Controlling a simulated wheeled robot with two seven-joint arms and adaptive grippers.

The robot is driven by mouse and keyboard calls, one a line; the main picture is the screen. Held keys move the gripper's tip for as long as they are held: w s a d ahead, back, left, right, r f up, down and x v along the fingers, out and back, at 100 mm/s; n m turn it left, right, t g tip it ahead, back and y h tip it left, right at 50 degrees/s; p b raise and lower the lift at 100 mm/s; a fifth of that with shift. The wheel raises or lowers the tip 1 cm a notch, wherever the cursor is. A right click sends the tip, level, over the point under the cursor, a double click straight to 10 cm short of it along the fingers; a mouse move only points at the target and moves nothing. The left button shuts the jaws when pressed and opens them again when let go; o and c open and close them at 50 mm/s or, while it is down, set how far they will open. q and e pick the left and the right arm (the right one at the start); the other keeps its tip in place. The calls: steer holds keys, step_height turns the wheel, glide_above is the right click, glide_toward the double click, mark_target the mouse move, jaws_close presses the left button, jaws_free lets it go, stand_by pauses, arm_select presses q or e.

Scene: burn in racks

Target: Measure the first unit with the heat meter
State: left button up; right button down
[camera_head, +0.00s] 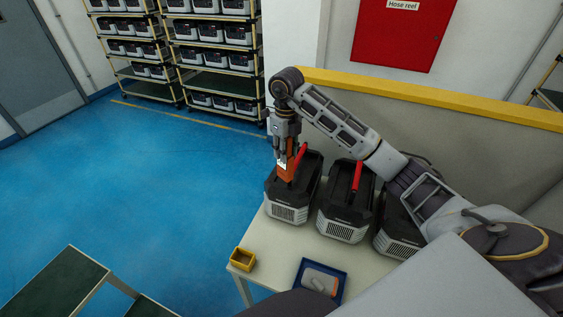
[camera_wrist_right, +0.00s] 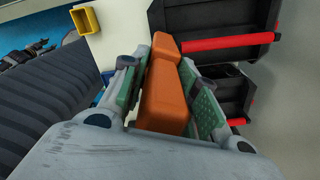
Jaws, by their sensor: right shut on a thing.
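My right gripper (camera_head: 286,158) is shut on the orange heat meter (camera_head: 289,170) and points down over the leftmost black-and-grey unit (camera_head: 288,213) on the table. The meter is at or just above this unit's top; whether they touch I cannot tell. The unit's red handle (camera_head: 301,153) shows beside the gripper. In the right wrist view the orange meter (camera_wrist_right: 167,100) sits between the two fingers (camera_wrist_right: 163,95). Its display is not readable. My left gripper is not in view.
Two more units (camera_head: 344,228) (camera_head: 397,240) stand to the right, the last partly behind my arm. A yellow bin (camera_head: 242,259) and blue tray (camera_head: 341,290) are at the table's front. Racks of units (camera_head: 262,60) stand at the back. The blue floor at left is mostly clear.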

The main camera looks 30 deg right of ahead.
steer(key=shift+r, duration=0.1)
steer(key=shift+r, duration=4.95)
steer(key=shift+f, duration=0.1)
